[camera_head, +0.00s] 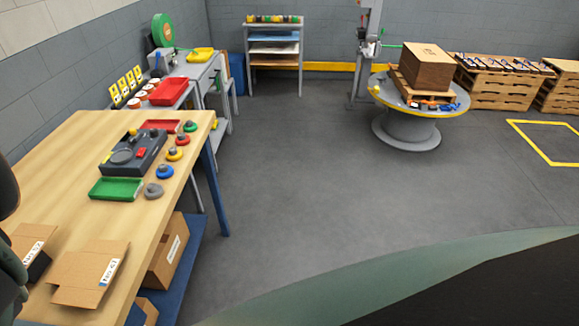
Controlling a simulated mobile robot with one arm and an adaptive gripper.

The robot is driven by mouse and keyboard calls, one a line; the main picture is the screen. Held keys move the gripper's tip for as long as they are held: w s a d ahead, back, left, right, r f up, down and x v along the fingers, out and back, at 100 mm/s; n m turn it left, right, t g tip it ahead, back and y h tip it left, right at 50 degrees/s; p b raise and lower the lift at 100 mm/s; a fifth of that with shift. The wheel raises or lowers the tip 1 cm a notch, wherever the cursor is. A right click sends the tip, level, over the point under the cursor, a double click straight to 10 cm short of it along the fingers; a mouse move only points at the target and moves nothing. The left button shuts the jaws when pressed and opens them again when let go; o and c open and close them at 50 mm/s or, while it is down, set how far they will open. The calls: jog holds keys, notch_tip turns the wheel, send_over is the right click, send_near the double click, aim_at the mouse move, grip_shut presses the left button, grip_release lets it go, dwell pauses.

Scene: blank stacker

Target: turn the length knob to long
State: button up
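I cannot make out which part is the length knob, and no "long" mark is readable from here. A dark grey device (120,168) sits on the wooden table at the left, with a round dial-like part and a small red part on top. A machine with a green reel (162,30) stands farther back on a grey bench; its controls are too small to tell. Dark parts at the left edge seem to be my arm, but my gripper's fingers do not show.
The wooden table (60,190) also holds a green tray (116,189), a red tray (160,126), several coloured knob-like pieces and open cardboard boxes (92,272). A round turntable (408,130) bears a carton (428,66). Grey floor (300,190) between is clear.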

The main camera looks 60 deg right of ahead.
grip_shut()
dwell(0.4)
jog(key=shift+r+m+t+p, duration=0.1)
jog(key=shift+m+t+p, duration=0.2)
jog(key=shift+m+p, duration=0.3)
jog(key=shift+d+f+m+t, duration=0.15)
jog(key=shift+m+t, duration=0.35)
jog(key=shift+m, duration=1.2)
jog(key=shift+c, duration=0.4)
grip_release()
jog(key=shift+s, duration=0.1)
